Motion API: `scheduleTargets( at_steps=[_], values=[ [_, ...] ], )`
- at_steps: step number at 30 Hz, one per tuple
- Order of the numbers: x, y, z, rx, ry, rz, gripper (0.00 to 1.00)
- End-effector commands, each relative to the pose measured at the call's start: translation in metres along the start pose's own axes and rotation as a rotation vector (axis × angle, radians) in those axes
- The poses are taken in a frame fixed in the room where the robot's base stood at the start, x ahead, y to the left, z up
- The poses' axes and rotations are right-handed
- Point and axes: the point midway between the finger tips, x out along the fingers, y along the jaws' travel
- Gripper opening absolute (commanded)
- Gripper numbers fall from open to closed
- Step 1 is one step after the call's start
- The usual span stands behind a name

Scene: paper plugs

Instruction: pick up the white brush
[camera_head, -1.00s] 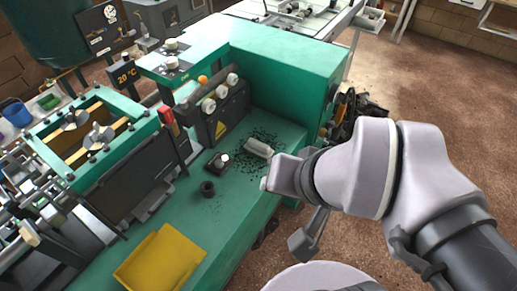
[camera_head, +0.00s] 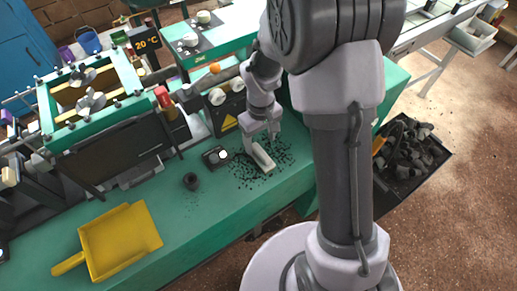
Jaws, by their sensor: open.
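The white brush (camera_head: 263,158) lies on the green bench top (camera_head: 215,190), among scattered dark bits. My gripper (camera_head: 261,140) is directly above it, pointing down, with its jaws open. The fingers are at or around the brush's upper end, which they partly hide. I cannot tell whether they touch it.
A yellow dustpan (camera_head: 118,242) lies at the bench's left. A small black ring (camera_head: 191,181) and a black knob box (camera_head: 215,156) sit left of the brush. A control panel (camera_head: 229,108) stands close behind my gripper. A dark tray of scraps (camera_head: 408,155) is at the right.

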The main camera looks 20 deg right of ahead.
Motion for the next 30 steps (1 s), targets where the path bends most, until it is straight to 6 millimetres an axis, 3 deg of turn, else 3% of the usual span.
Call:
scheduleTargets(
  at_steps=[1,3,11,16,23,30],
  values=[
    [0.021,0.0,0.001,0.002,-0.003,-0.001,0.66],
    [0.036,0.0,0.001,0.002,-0.003,-0.001,0.66],
    [0.063,0.001,0.0,0.002,0.0,0.0,0.66],
    [0.098,0.003,-0.001,0.004,-0.001,-0.001,0.66],
    [0.103,0.003,-0.001,0.004,0.001,0.0,0.66],
    [0.102,0.003,-0.001,0.004,0.0,0.0,0.23]
  ],
)
